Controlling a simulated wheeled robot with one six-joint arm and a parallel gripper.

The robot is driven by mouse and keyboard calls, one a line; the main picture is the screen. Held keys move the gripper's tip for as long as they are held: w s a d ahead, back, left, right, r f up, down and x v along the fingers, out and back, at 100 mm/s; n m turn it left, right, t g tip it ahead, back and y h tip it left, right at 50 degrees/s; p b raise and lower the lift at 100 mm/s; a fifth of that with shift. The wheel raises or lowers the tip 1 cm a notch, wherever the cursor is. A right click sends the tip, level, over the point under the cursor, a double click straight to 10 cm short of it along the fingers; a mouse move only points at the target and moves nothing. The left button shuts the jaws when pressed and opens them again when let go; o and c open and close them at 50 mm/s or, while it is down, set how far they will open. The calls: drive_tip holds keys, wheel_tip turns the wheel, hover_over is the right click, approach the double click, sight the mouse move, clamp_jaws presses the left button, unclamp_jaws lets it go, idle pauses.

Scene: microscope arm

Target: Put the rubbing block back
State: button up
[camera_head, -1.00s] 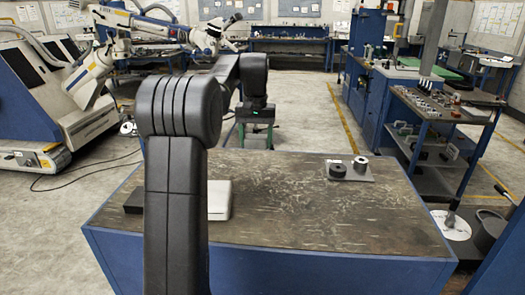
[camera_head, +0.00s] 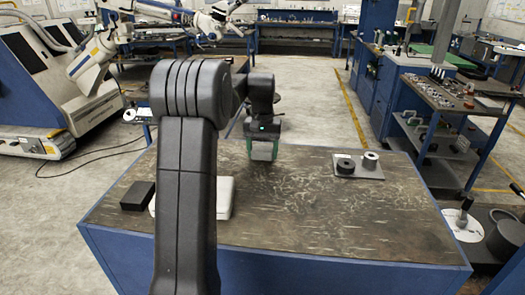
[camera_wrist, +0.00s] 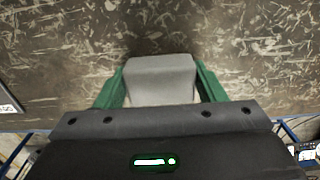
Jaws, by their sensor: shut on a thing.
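My gripper (camera_head: 262,155) has green fingers and is shut on a light grey block, which I take to be the rubbing block (camera_wrist: 160,80). In the wrist view the block sits between both fingers, its near part hidden by the gripper body. In the head view my gripper points down at the far edge of the worktable (camera_head: 310,215), and the block shows between the fingers. I cannot tell whether the block touches the table.
A black block (camera_head: 137,196) and a flat white item (camera_head: 225,197), partly hidden by my arm, lie on the table's left. A grey plate (camera_head: 358,172) at the far right bears a black round piece (camera_head: 345,166) and a metal ring (camera_head: 370,160). The table's middle is clear.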

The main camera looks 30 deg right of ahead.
sight(262, 149)
drive_tip(key=shift+f, duration=0.2)
drive_tip(key=shift+f, duration=0.1)
drive_tip(key=o, duration=1)
drive_tip(key=shift+c, duration=0.2)
wheel_tip(262, 149, up, 12)
